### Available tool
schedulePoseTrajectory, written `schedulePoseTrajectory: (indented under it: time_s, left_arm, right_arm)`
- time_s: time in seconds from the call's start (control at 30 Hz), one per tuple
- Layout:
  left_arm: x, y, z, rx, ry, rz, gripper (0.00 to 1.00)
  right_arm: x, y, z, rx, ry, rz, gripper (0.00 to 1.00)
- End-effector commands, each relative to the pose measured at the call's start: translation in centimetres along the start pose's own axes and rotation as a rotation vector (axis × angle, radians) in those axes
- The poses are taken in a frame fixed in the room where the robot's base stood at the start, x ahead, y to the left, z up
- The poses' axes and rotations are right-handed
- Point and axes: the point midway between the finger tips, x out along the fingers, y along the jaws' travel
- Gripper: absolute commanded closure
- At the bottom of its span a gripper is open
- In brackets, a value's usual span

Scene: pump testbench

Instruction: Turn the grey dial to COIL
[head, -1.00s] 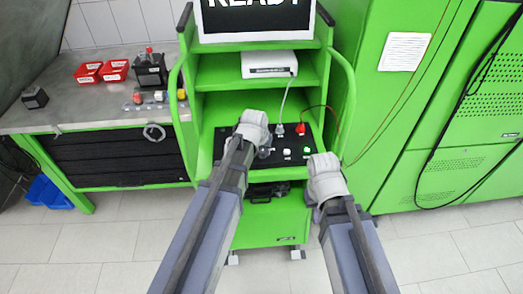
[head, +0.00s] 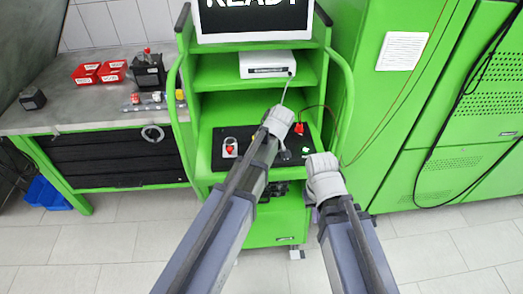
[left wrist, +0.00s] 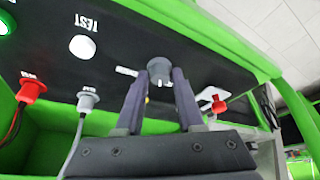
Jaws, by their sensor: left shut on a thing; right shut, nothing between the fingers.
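The grey dial (left wrist: 159,68) stands out from the black panel in the left wrist view, with a small pale mark on its near face. My left gripper (left wrist: 162,80) has one finger on each side of the dial, shut on it. White lettering beside the dial is partly covered and I cannot read it. In the head view my left arm hides the dial. My right gripper (head: 315,203) is at the lower right of the panel, mostly hidden by its own wrist; it is shut and empty.
A screen (head: 253,18) reading READY is above.

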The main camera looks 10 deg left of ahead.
Motion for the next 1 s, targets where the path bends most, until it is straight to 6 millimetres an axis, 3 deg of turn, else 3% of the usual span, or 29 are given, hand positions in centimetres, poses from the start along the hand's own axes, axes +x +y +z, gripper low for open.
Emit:
schedulePoseTrajectory:
  time_s: [0.4,1.0]
  left_arm:
    - [0.03,0.14,0.08,-0.18,-0.003,-0.076,1.0]
    - [0.03,0.09,0.13,-0.213,-0.004,-0.089,1.0]
  right_arm:
    - [0.03,0.0,0.0,0.0,0.0,0.0,1.0]
    - [0.04,0.0,0.0,0.0,0.0,0.0,1.0]
